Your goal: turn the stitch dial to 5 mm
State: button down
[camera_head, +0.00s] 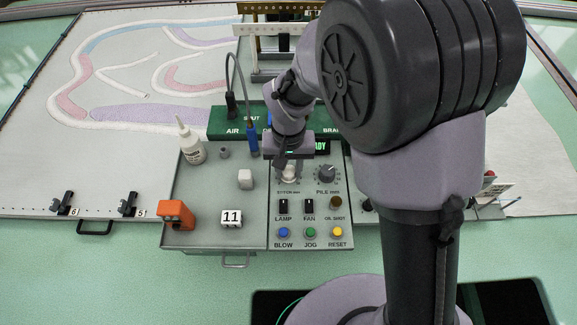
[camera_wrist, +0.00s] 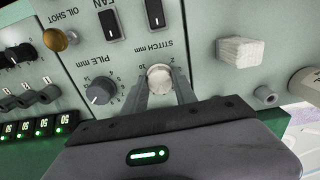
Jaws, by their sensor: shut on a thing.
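I cannot read where the dial points.
The dark pile dial (camera_head: 326,174) is close beside the stitch dial. Lamp and fan switches (camera_head: 283,206) and a row of coloured buttons (camera_head: 310,232) lie nearer. A white block (camera_head: 245,179), a bottle (camera_head: 190,146) and an orange tool (camera_head: 176,213) stand on the tray to the left.

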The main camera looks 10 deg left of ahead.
aim_at(289, 170)
jog(key=shift+n, duration=1.6)
jog(key=c, duration=1)
grip_release()
notch_tip(289, 170, up, 18)
jog(key=p, duration=0.4)
jog(key=shift+f, duration=0.25)
